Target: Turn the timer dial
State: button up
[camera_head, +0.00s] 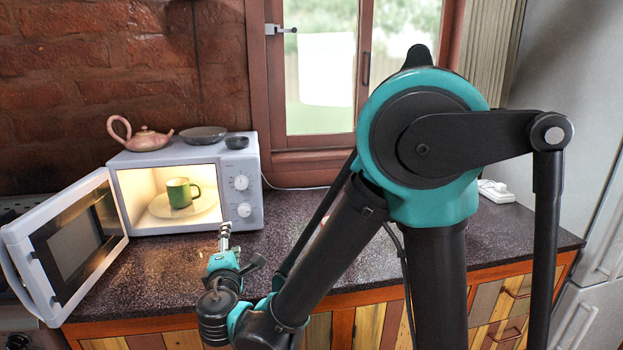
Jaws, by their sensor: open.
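The white microwave (249,163) stands on the dark counter with its door (78,243) swung wide open to the left. Its front panel on the right carries an upper dial (241,182) and a lower dial (244,210); their markings are too small to read, so I cannot tell which is the timer. My gripper (225,231) is open, just below and left of the lower dial in the picture, near the microwave's lower front edge. I see no contact with a dial, and the gap in depth is unclear. The fingertips show small.
A green mug (179,193) stands on the plate (168,208) inside the lit microwave. A pink teapot (146,139), a dark shallow dish (204,134) and a small dark bowl (237,142) sit on top.

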aim_at(240, 182)
jog(key=k+j, duration=0.65)
jog(key=k, duration=0.05)
